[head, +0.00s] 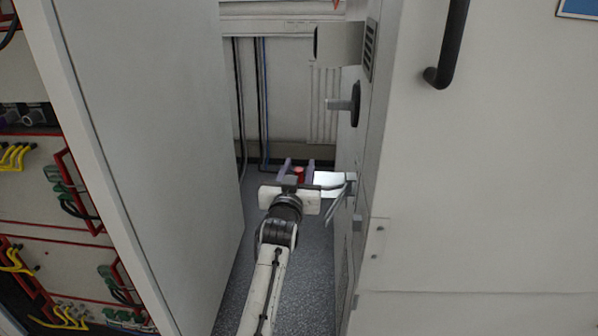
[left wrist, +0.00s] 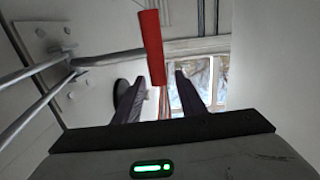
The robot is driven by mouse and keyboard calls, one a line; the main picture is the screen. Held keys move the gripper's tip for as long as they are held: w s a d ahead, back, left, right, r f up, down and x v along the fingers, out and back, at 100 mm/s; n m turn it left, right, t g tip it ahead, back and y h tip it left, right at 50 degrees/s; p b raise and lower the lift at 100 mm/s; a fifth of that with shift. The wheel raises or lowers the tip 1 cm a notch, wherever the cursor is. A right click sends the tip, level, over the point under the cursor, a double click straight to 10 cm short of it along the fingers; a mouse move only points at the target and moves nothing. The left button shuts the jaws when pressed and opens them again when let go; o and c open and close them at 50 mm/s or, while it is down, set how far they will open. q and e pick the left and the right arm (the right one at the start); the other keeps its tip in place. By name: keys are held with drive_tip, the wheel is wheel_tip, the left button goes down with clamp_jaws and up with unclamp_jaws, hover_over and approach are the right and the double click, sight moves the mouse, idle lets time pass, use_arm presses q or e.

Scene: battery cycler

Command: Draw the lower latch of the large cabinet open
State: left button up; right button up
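The large cabinet (head: 480,190) is the pale one on the right in the head view. Low on its side, a metal latch fitting (head: 350,186) carries thin rods that reach out toward the aisle. A red grip (head: 303,173) shows by my left gripper's fingers; I take it to be the lower latch's handle. My left gripper (head: 298,168) is open, with space on both sides of the grip. Contact is not visible. My right gripper is out of view.
A grey panel (head: 150,120) borders the narrow aisle on the left. A black lever (head: 345,103) and a box-like fitting (head: 340,44) project from the cabinet's side above the latch. Cables (head: 262,100) run down the back wall. The aisle floor (head: 310,270) is clear.

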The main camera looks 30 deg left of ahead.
use_arm(q)
wheel_tip(320, 180, up, 9)
drive_tip(key=shift+p, duration=0.35)
drive_tip(key=shift+f, duration=0.1)
idle(0.3)
